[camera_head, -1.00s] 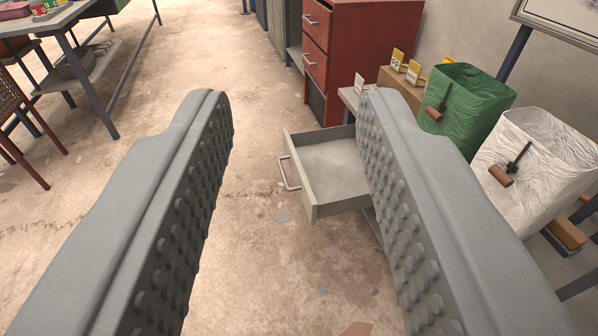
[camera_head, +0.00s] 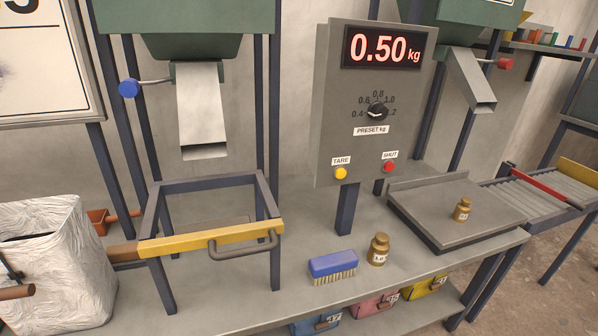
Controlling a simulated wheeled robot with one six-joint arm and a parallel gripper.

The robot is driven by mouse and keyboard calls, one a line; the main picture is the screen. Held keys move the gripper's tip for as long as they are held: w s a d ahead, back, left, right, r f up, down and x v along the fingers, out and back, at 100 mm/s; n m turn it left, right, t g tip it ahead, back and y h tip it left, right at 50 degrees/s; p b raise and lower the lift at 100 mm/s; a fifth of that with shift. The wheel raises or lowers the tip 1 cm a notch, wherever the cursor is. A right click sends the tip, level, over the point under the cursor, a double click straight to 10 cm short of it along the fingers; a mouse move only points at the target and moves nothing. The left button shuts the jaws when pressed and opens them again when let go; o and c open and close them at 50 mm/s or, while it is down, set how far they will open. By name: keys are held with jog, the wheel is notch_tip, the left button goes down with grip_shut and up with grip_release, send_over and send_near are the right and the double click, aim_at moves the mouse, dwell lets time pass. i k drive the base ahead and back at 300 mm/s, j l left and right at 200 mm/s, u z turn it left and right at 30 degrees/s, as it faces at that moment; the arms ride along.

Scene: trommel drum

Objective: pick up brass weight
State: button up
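Two brass weights show. The smaller one (camera_head: 462,209) stands upright on the flat scale plate (camera_head: 440,230) at the right, also with a small label. Both stand free, with nothing holding them. My gripper is not in this view, so its place relative to the weights cannot be seen.
The blue brush (camera_head: 333,265) lies close to the larger weight. A metal frame with a yellow bar (camera_head: 210,240) stands to the left. A control box (camera_head: 368,110) reading 0.50 kg rises behind. A white bag (camera_head: 60,270) is far left. Bins (camera_head: 376,301) sit underneath.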

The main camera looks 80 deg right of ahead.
aim_at(462, 211)
jog(key=z, duration=3.35)
